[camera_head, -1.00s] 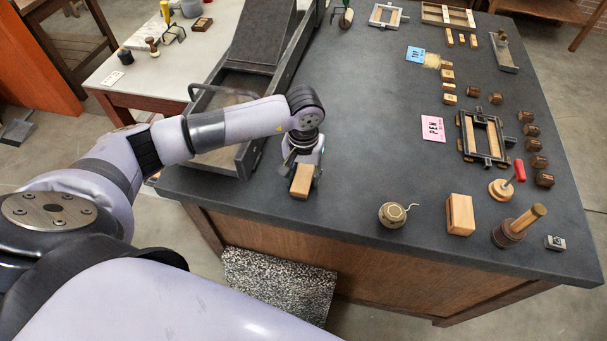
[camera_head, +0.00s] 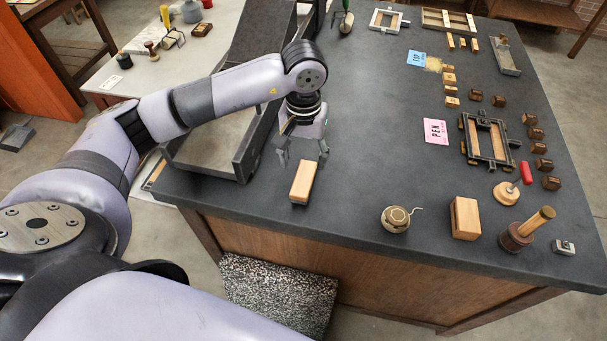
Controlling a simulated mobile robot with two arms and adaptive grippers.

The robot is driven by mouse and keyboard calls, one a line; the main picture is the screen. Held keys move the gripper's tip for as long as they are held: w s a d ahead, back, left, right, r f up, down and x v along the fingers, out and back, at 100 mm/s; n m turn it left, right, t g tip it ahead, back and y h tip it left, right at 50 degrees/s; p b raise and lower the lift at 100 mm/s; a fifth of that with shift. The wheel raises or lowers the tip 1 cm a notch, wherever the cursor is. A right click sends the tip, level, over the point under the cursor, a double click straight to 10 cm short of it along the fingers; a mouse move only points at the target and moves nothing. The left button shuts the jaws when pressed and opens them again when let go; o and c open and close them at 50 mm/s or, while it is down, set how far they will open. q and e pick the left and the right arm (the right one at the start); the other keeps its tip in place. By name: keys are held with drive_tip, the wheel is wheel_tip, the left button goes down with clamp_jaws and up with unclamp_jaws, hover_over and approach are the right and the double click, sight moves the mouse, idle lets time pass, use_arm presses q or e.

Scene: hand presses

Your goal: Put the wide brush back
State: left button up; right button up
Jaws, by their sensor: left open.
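A pale wooden block-shaped piece (camera_head: 302,182) lies near the front left edge of the dark tabletop. It may be the wide brush, but I see no bristles and cannot tell for sure. My left gripper (camera_head: 303,157) is open and empty, its fingers pointing down just behind and above this piece, apart from it. My right gripper is out of view.
The dark table (camera_head: 360,130) has a long tray (camera_head: 245,150) left of the gripper. The table's middle is clear.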

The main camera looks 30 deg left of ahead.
use_arm(q)
drive_tip(key=shift+r+b, duration=0.35)
drive_tip(key=shift+r, duration=1.55)
